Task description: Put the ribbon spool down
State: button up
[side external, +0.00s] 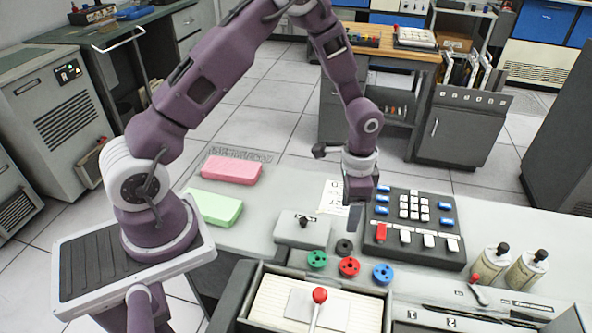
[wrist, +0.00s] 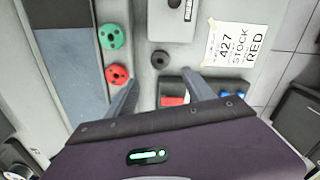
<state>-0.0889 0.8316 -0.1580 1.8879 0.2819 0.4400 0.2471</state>
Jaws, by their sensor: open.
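Several small round spools lie on the grey worktop in the side view: a green spool (side external: 317,260), a red spool (side external: 349,267), a blue spool (side external: 383,274) and a black spool (side external: 344,246). The wrist view shows the green spool (wrist: 112,37), the red spool (wrist: 118,75) and the black spool (wrist: 160,60). I cannot tell which one is the task's ribbon spool. My gripper (side external: 354,217) is open and empty above the worktop, near the black spool. In the wrist view, the black spool appears just beyond the gap between my fingertips (wrist: 159,78).
A key panel (side external: 412,250) stands right of the spools, close to my gripper. A paper note (wrist: 232,42) reads "427 STOCK RED". Two bottles (side external: 526,270) stand at the right.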

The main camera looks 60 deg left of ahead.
jog(key=s+a+r+n+t+y, duration=0.1)
jog(key=s+r, duration=0.3)
jog(key=r, duration=0.6)
jog(key=s+a+r+n+t, duration=0.1)
jog(key=s+r+n+t, duration=0.15)
jog(key=r, duration=0.85)
jog(key=s+r, duration=0.2)
jog(key=s, duration=0.3)
jog(key=s+d+r+n+t, duration=0.1)
jog(key=s+r, duration=0.1)
jog(key=s, duration=0.4)
jog(key=s+r+n+t+h, duration=0.1)
jog(key=s+r, duration=0.1)
jog(key=s, duration=0.4)
jog(key=shift+d+r, duration=0.3)
jog(key=shift+r, duration=0.05)
